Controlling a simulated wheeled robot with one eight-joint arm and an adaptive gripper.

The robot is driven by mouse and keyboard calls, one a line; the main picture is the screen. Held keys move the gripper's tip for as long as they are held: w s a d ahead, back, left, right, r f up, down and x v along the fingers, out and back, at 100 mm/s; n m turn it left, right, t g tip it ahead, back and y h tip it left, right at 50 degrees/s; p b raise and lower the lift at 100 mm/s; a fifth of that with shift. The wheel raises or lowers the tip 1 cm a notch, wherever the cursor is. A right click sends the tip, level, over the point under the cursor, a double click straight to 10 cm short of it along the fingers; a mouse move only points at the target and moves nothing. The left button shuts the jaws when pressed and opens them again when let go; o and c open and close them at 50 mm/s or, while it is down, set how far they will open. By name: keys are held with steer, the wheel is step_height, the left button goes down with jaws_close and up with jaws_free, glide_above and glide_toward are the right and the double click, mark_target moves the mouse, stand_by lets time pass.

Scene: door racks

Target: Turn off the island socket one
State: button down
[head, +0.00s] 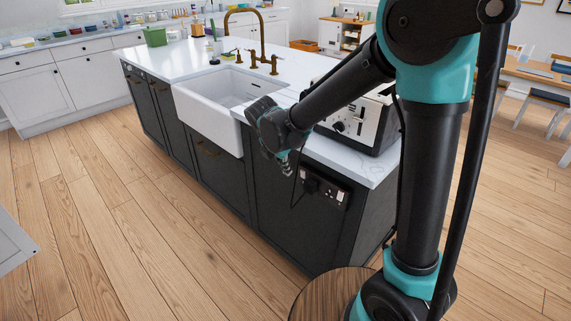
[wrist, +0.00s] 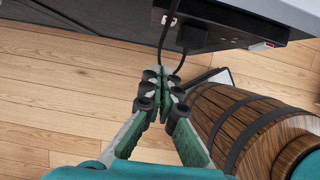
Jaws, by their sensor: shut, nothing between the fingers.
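The island socket (head: 325,189) is a dark plate on the dark side of the kitchen island, just under the white worktop. In the wrist view the socket (wrist: 232,36) is at the top, with the black plug (wrist: 192,38) and a small red-and-white switch (wrist: 261,46). My gripper (head: 284,165) is to the left of the socket, apart from it. In the wrist view my gripper (wrist: 166,92) has its fingers together and empty. The switch positions are too small to tell.
A toaster (head: 358,122) stands on the worktop above the socket. A wooden barrel (wrist: 238,112) stands on the floor close to my gripper's right in the wrist view. A white sink (head: 212,108) is left along the island.

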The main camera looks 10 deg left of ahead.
mark_target(302, 174)
steer(key=w+d+f, duration=0.3)
steer(key=w+f, duration=0.1)
steer(key=shift+w+d+f, duration=0.2)
steer(key=shift+w+d, duration=0.1)
steer(key=shift+w+d+r, duration=0.1)
steer(key=shift+w+d, duration=0.15)
steer(key=shift+w, duration=0.05)
stand_by(0.4)
steer(key=shift+r, duration=0.8)
